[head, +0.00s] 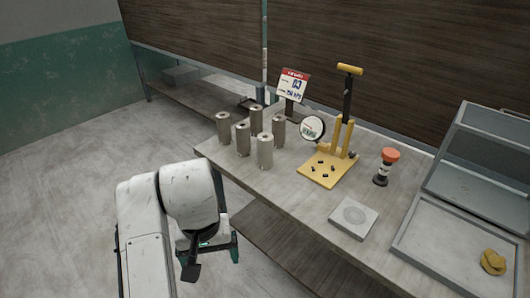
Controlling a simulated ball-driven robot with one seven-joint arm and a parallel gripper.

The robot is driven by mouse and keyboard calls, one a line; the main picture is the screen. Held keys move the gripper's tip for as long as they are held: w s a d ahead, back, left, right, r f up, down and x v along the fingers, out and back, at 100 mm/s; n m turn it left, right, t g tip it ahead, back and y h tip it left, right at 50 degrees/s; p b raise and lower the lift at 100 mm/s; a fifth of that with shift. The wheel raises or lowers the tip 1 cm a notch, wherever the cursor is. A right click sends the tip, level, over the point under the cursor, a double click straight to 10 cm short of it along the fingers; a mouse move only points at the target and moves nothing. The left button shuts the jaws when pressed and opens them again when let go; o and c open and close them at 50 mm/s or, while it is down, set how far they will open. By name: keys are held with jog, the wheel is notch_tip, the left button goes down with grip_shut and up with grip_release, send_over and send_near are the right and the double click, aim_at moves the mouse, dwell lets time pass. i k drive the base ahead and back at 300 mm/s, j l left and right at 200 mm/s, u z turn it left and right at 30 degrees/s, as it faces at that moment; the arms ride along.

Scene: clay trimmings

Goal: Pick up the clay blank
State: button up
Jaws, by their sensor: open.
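An ochre, uneven lump (493,262) lies in the shallow grey tray (425,262) at the far right of the bench. It looks like clay, and I take it for the clay blank, though I cannot be sure. My gripper (212,262) is open and empty. It hangs off the left front edge of the bench, far to the left of the lump, with its fingers pointing down. Nothing shows between the fingers.
Several grey metal cylinders (265,150) stand at the bench's left end. Right of them are a round gauge (312,129), a yellow lever press (328,168), an orange-topped tool (386,165) and a flat square plate (354,215). A raised grey bin (485,160) stands behind the tray. The bench front (290,205) is clear.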

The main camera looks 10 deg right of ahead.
aim_at(265, 140)
jog(key=i+j+z, duration=0.15)
jog(key=i+j, duration=0.2)
jog(key=i+j+z, duration=0.2)
jog(key=i+j, duration=0.25)
jog(key=i+j+z, duration=0.15)
jog(key=i+j, duration=0.25)
jog(key=i+j+z, duration=0.15)
jog(key=i+j, duration=0.15)
jog(key=j, duration=0.25)
